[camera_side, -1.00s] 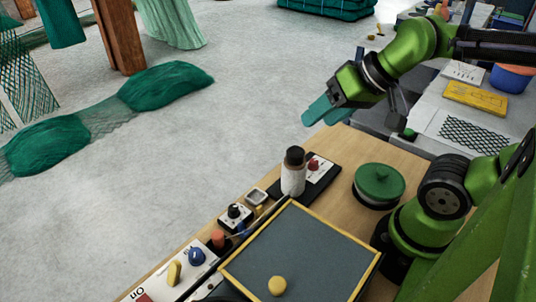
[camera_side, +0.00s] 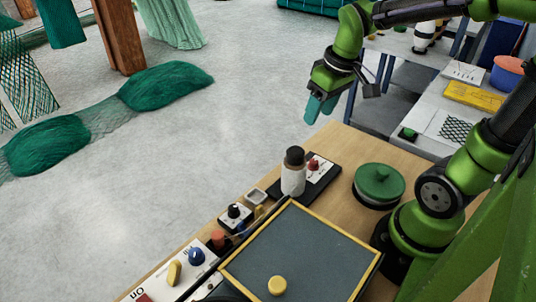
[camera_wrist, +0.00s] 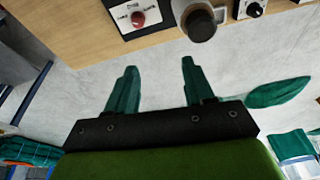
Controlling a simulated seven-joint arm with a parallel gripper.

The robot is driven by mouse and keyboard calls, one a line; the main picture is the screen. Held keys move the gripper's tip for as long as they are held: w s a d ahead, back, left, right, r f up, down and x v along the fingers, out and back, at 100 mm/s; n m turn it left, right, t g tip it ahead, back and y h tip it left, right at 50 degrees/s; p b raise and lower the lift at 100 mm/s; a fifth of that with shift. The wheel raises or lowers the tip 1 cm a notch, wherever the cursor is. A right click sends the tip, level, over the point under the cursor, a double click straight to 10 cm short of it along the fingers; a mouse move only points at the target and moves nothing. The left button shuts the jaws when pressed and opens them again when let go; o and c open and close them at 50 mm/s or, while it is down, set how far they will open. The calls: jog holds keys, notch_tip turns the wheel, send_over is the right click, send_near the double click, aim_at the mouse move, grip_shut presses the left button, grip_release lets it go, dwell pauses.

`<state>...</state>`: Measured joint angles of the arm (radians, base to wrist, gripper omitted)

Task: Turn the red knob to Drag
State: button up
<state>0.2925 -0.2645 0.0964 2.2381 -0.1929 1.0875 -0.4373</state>
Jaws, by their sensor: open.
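The red knob (camera_side: 313,164) sits on a dark panel (camera_side: 325,182) with a white label plate, near the back edge of the wooden table. In the wrist view the red knob (camera_wrist: 138,18) is at the top, on a white plate with small lettering that is too small to read surely. My gripper (camera_side: 320,112) is open and empty, above and beyond the table's back edge, higher than the knob and apart from it. In the wrist view my gripper's two green fingers (camera_wrist: 156,72) point up toward the table edge, with floor behind them.
A black knob (camera_side: 234,211), a blue knob (camera_side: 196,256) and a yellow switch (camera_side: 174,272) lie along the edge. A green lidded pot (camera_side: 378,185) and a yellow-framed board (camera_side: 310,245) fill the table's right and front.

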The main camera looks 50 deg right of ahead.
aim_at(314, 160)
jog(key=d+f+n+g, duration=0.1)
jog(key=f+n, duration=0.1)
jog(key=f, duration=0.4)
jog(key=w+d+f+n, duration=0.1)
jog(key=f+n, duration=0.2)
jog(key=f, duration=0.2)
jog(key=w+d+f+n+g, duration=0.1)
jog(key=d+f+n, duration=0.1)
jog(key=f, duration=0.4)
jog(key=shift+f+n+g, duration=0.3)
jog(key=shift+n, duration=0.1)
grip_shut()
